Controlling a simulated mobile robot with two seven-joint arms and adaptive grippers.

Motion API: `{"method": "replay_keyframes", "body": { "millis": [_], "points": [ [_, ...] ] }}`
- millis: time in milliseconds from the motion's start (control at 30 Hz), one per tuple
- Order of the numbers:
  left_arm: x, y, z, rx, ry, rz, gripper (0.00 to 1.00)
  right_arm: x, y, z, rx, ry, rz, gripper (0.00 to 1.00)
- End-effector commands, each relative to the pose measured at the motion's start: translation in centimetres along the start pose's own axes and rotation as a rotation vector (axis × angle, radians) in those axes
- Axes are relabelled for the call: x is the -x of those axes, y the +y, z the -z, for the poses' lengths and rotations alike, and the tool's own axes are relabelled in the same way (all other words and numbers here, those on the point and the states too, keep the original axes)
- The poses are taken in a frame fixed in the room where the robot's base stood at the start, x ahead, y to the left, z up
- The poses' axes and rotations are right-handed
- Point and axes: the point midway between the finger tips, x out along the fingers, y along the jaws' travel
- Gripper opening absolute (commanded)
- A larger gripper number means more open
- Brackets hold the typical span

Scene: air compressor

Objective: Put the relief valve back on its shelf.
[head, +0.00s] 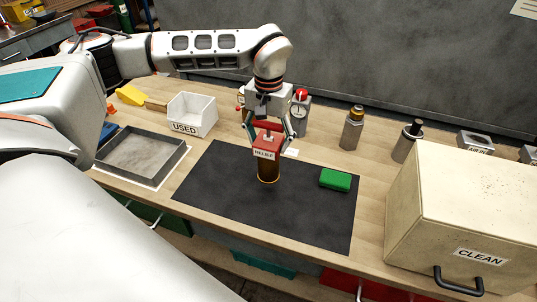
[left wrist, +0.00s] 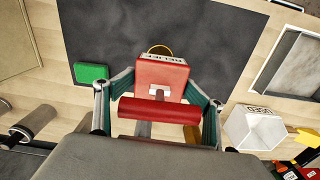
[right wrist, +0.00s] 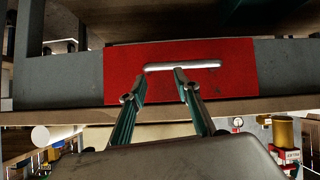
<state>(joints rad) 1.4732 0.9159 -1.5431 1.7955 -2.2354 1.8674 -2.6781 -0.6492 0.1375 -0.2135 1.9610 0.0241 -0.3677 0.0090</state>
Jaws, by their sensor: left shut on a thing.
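The relief valve (head: 266,154) has a red block with a white RELIEF label on top of a brass cylinder. It is upright over the black mat (head: 215,190); I cannot tell whether its base touches the mat. My left gripper (head: 269,137) comes down from above and is shut on the valve's red upper part. The left wrist view shows the red block (left wrist: 160,80) between the fingers. The valve also shows inverted at the right edge of the right wrist view (right wrist: 284,132). My right gripper (right wrist: 156,88) is open and empty near a red drawer's handle (right wrist: 183,66). No shelf labelled for the valve is readable.
A green block (head: 336,180) lies on the mat. A white USED bin (head: 191,112) and a grey tray (head: 140,155) are left. A large CLEAN box (head: 465,205) stands right.

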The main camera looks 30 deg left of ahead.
Motion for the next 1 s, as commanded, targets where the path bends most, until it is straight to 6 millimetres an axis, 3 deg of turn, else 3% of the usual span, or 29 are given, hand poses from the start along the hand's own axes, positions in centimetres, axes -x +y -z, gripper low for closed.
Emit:
{"method": "replay_keyframes", "body": {
  "millis": [267, 500, 900, 933, 1000],
  "points": [
    [-1.8, 0.1, 0.1, 0.0, 0.001, -0.001, 0.08, 0.0, 0.0, 0.0, 0.0, 0.0, 0.0, 0.32],
    [-4.7, 0.1, 0.0, 0.0, 0.0, -0.001, 0.08, 0.0, 0.1, 0.0, 0.001, 0.0, -0.001, 0.32],
    [-5.2, 0.1, 0.1, 0.0, 0.002, -0.001, 0.08, 0.0, 0.1, 0.0, 0.002, 0.0, -0.001, 0.32],
    [-5.3, 0.1, 0.0, 0.0, 0.001, 0.0, 0.69, 0.0, 0.1, 0.0, 0.002, 0.0, -0.001, 0.32],
    [-5.3, 0.1, 0.0, 0.0, 0.001, 0.0, 0.86, 0.0, 0.1, 0.0, 0.002, 0.001, -0.001, 0.32]
  ]
}}
